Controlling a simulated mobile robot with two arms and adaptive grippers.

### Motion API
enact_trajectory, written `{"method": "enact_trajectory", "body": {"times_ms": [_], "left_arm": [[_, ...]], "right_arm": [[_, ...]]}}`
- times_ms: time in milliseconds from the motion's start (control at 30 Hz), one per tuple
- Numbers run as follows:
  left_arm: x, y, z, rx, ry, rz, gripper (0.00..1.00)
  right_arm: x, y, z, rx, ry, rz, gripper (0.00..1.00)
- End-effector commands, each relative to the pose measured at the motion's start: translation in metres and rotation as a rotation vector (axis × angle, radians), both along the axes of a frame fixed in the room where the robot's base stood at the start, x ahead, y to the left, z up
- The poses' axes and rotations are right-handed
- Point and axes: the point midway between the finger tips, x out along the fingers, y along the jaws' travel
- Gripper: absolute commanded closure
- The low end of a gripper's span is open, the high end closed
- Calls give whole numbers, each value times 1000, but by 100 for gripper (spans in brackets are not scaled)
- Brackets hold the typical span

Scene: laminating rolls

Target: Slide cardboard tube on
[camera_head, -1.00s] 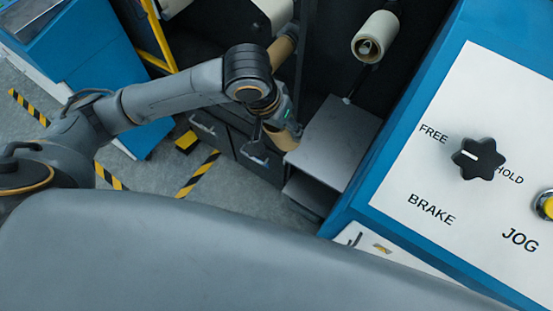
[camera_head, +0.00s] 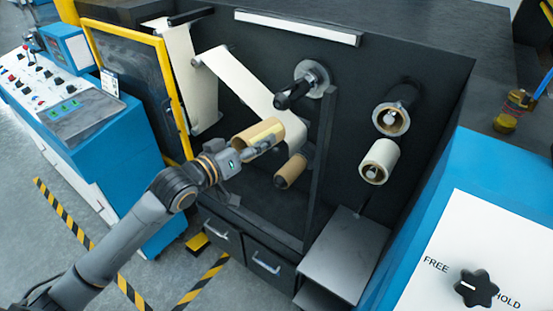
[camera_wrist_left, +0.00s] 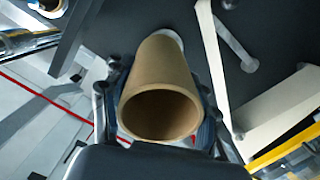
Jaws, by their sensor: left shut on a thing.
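A brown cardboard tube (camera_head: 264,130) is held in front of the dark machine, apart from its wall. My left gripper (camera_head: 258,149) is shut on it from below. In the left wrist view the tube (camera_wrist_left: 160,78) lies between the fingers with its open, hollow end facing the camera. A black shaft (camera_head: 291,96) with a round grey flange (camera_head: 313,77) sticks out of the machine, above and right of the tube in the head view. Whether the tube's far end touches anything cannot be told. My right gripper is not in view.
A pale web (camera_head: 240,78) runs down behind the tube. A second brown roll (camera_head: 290,171) sits below right. Two cream rolls (camera_head: 391,118) (camera_head: 379,161) are on the right. A yellow-framed door (camera_head: 130,85) stands open left. A grey shelf (camera_head: 345,245) is lower right.

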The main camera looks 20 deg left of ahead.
Motion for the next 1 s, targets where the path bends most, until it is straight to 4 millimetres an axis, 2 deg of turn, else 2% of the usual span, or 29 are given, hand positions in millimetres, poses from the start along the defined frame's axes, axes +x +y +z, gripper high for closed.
{"method": "enact_trajectory", "body": {"times_ms": [100, 267, 600, 1000], "left_arm": [[0, 24, 9, -29, -61, 47, 72], [0, 37, 14, -42, -99, 73, 72], [15, 32, 14, -44, -104, 74, 72], [38, 24, 13, -44, -102, 73, 72]], "right_arm": [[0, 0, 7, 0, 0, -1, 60], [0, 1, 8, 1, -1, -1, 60], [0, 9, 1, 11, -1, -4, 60], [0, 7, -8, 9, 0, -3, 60]]}}
